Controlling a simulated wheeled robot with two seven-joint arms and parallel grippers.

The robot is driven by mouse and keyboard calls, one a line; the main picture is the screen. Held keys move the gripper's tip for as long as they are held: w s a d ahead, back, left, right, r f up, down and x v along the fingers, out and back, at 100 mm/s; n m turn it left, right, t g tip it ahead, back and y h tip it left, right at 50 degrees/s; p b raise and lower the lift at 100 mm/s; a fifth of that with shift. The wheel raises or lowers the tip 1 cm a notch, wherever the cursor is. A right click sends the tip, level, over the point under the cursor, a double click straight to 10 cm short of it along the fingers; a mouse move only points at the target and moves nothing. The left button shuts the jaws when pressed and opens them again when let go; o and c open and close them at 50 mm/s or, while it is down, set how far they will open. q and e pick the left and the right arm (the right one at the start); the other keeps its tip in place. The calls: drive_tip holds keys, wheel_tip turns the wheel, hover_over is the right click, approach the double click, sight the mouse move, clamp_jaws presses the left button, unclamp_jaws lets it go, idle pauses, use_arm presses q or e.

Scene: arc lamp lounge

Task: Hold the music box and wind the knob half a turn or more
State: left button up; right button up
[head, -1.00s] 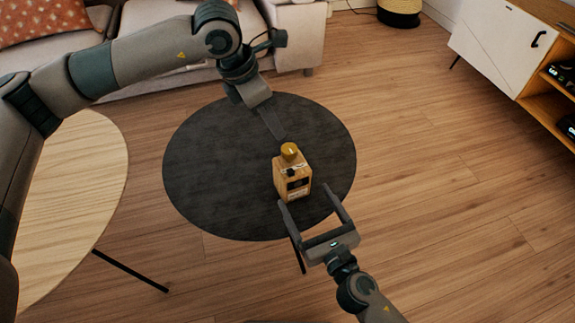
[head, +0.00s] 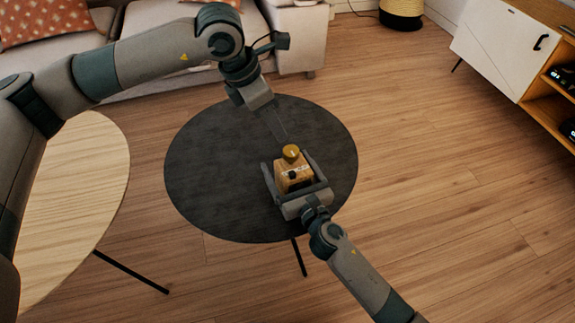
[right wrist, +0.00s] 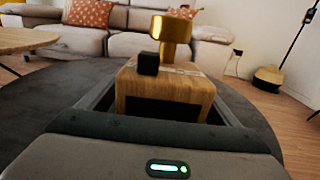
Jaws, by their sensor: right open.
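The music box (head: 283,183) is a small wooden box standing upright on the dark round table (head: 215,170). Its gold knob (head: 291,151) is on top. In the right wrist view the box (right wrist: 190,88) is straight ahead, with the knob (right wrist: 174,33) above it and a small black block on its top. My right gripper (head: 288,162) is open, with one finger on each side of the box. Whether either finger touches it I cannot tell. My left gripper (head: 280,134) points down just above and behind the knob, apart from it. Its fingers show edge-on, so their gap is hidden.
A pale wooden table (head: 75,205) stands at the left. A sofa (head: 165,20) is behind the round table, and a white cabinet (head: 505,45) is at the far right. The round table is otherwise bare.

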drive_tip(key=c, duration=1.5)
